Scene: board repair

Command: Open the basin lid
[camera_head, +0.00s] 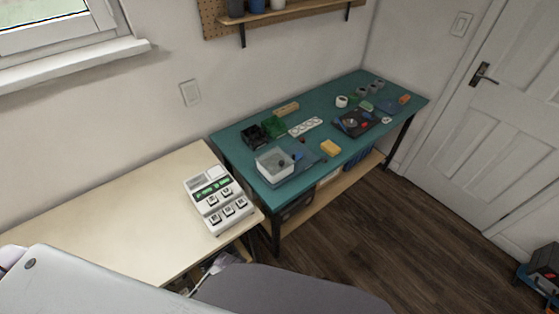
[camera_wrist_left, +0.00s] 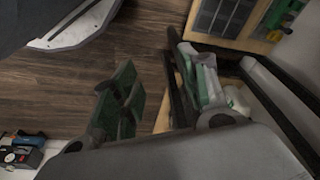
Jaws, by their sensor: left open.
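A small white box-shaped basin (camera_head: 274,166) stands near the front left of the green table in the head view. Its top looks greyish, and I cannot tell a separate lid from the box at this size. A small blue part shows beside its right edge. My left gripper (camera_wrist_left: 158,85) shows in the left wrist view with its fingers apart and nothing between them. Wooden floor lies behind it, and the basin is not in that view. Neither gripper appears in the head view.
The green table (camera_head: 230,135) also holds a yellow block (camera_head: 330,147), a white strip (camera_head: 305,126), a dark device (camera_head: 355,122) and several small parts. A white keypad machine (camera_head: 218,200) stands on the pale table (camera_head: 120,220) to the left. Wooden floor (camera_head: 400,240) is open at right.

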